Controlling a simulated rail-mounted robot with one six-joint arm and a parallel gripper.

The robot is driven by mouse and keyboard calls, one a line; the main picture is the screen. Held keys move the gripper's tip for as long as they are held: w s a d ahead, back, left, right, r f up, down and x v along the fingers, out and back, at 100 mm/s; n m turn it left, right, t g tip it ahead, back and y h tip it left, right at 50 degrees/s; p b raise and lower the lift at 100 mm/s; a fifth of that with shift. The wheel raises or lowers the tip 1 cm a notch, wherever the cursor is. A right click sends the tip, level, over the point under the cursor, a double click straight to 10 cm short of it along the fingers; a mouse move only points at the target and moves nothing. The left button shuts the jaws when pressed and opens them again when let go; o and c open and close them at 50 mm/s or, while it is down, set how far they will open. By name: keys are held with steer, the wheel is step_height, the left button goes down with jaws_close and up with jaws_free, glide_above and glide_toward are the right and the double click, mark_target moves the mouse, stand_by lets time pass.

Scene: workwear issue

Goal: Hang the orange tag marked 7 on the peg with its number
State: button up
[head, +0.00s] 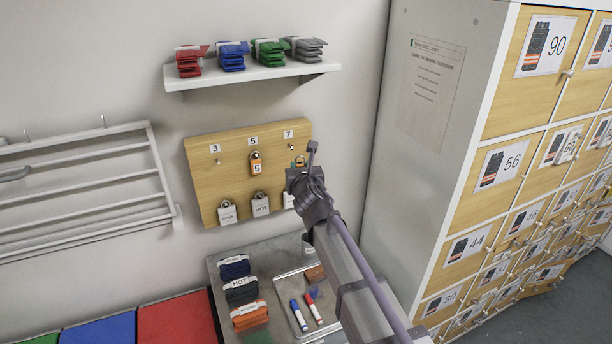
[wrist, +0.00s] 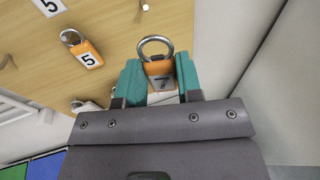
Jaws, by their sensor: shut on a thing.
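My gripper (wrist: 159,72) is shut on the orange tag (wrist: 162,82), with its teal fingers on both sides. The tag shows a dark 7 and a metal ring (wrist: 155,46) standing clear above the fingers. A peg (wrist: 145,6) at the top of the wrist view appears apart from the ring. In the head view my gripper (head: 299,168) is in front of the right part of the wooden peg board (head: 232,175), below the 7 label (head: 288,133). The arm hides part of the board there.
An orange tag marked 5 (head: 256,166) hangs under the 5 label, left of my gripper. White tags, including COOK (head: 228,213) and HOT (head: 261,206), hang along the board's lower edge. A shelf (head: 255,77) is above; a locker cabinet (head: 420,120) stands right.

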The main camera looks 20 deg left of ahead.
mark_target(290, 152)
steer(key=shift+w+a, duration=0.1)
steer(key=shift+w, duration=0.5)
steer(key=shift+w+a+f, duration=0.15)
steer(key=shift+w+a, duration=0.15)
steer(key=shift+w, duration=0.3)
steer(key=shift+w+a+f+b, duration=0.2)
steer(key=shift+w+a+b, duration=0.15)
steer(key=shift+w+a, duration=1.95)
steer(key=shift+w+a+f+b, duration=0.25)
steer(key=shift+w+f+b, duration=0.1)
steer(key=shift+w, duration=0.15)
steer(key=o, duration=1)
steer(key=shift+d+r, duration=0.1)
steer(key=shift+o, duration=0.2)
